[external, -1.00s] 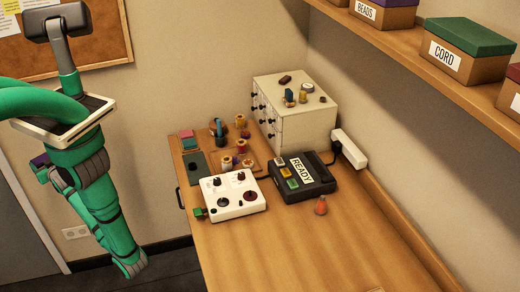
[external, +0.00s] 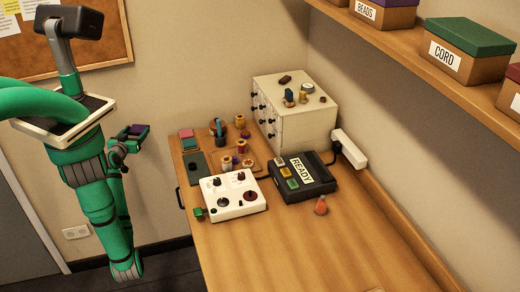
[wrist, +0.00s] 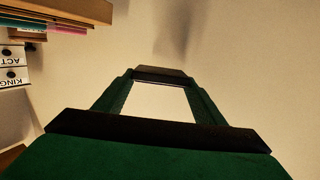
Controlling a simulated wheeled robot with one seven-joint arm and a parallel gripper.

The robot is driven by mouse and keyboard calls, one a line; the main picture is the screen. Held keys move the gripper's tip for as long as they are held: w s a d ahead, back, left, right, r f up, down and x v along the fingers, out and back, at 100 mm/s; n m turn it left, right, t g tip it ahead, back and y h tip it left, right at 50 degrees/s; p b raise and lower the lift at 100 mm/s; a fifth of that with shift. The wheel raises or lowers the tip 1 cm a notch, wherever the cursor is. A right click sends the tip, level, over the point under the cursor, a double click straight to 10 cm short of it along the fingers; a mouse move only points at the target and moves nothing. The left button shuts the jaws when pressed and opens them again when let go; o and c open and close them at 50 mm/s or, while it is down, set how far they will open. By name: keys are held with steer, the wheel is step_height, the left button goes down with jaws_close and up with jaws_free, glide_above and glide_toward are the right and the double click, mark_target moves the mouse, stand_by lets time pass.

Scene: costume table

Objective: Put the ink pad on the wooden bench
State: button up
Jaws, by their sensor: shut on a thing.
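My gripper (external: 129,137) is raised in the air to the left of the wooden bench (external: 270,245), clear of its left edge. It is shut on a small flat dark purple block, which looks like the ink pad (external: 139,129). In the wrist view the gripper's two green fingers reach forward, and a dark bar, apparently the ink pad (wrist: 165,74), spans their far ends. The bench has a broad bare wooden stretch at the front.
A white control box (external: 236,196), a black box marked READY (external: 303,184) and a cream drawer cabinet (external: 300,127) stand at the back of the bench. An orange object (external: 320,206) lies at the right. A shelf (external: 420,60) overhangs the right.

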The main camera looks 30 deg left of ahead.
steer(key=w+d+r+m+t+h, duration=0.1)
steer(key=w+d+r+m+h, duration=0.15)
steer(key=w+d, duration=0.5)
steer(key=w+d+r+m+h, duration=0.2)
steer(key=w+d+r+h, duration=0.1)
steer(key=w+d, duration=0.45)
step_height(320, 180, up, 19)
steer(key=m+g+h, duration=0.1)
steer(key=m+h, duration=0.3)
steer(key=h, duration=0.2)
glide_above(271, 91)
steer(key=shift+s+a+f, duration=0.15)
steer(key=shift+s+a, duration=0.05)
steer(key=shift+a, duration=0.1)
steer(key=shift+d, duration=0.45)
steer(key=shift+f, duration=3.75)
steer(key=shift+f, duration=0.1)
